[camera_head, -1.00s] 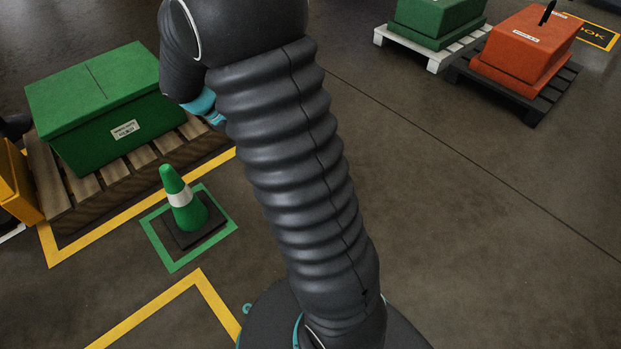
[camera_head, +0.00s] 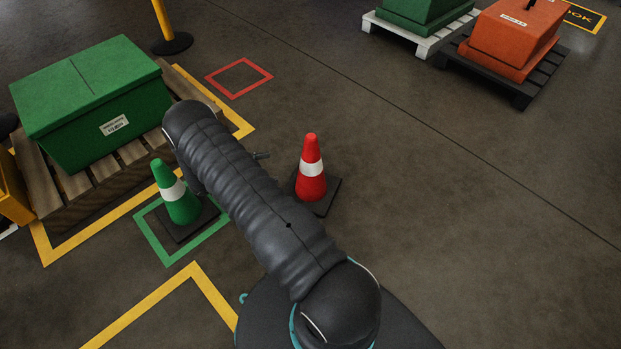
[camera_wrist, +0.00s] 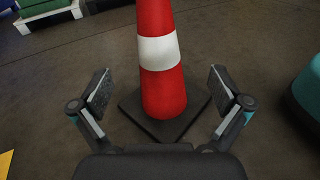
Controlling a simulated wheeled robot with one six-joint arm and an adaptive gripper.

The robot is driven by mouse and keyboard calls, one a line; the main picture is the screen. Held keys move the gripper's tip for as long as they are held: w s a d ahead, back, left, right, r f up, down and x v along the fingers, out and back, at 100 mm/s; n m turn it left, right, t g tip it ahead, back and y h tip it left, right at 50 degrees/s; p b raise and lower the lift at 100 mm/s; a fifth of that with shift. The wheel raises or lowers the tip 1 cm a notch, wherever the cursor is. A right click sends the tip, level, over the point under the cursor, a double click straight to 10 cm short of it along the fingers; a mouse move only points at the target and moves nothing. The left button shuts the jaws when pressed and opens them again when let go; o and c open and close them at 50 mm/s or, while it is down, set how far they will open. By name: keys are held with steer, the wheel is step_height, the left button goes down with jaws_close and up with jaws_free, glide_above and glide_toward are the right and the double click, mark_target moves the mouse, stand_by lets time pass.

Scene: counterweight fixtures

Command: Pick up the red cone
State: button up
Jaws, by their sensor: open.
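The red cone (camera_head: 311,172) has a white band and a dark square base, and stands upright on the floor right of my arm in the head view. In the wrist view the red cone (camera_wrist: 163,92) stands just ahead, its lower body between the lines of the two open fingers, with its top cut off by the picture's edge. My gripper (camera_wrist: 157,90) is open and empty; neither finger touches the cone. In the head view the gripper is mostly hidden behind my arm, with only a small part showing near the cone's left side.
A green cone (camera_head: 177,196) stands in a green floor square left of my arm. A green box (camera_head: 95,100) sits on a wooden pallet (camera_head: 50,201). An empty red floor square (camera_head: 239,77) lies farther back. An orange block (camera_head: 510,38) is on a dark pallet. Floor right of the red cone is clear.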

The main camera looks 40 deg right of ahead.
mark_target(311, 161)
steer(key=shift+n+t+h, duration=0.3)
steer(key=shift+n+h, duration=0.2)
steer(key=shift+n, duration=0.1)
steer(key=f+x, duration=0.1)
steer(key=x, duration=0.3)
steer(key=f+x, duration=0.1)
steer(key=x, duration=0.4)
steer(key=f+x, duration=0.1)
steer(key=x, duration=0.4)
steer(key=shift+s+d+f+p, duration=0.1)
steer(key=shift+f+p, duration=0.05)
steer(key=shift+p, duration=0.15)
steer(key=c, duration=1.8)
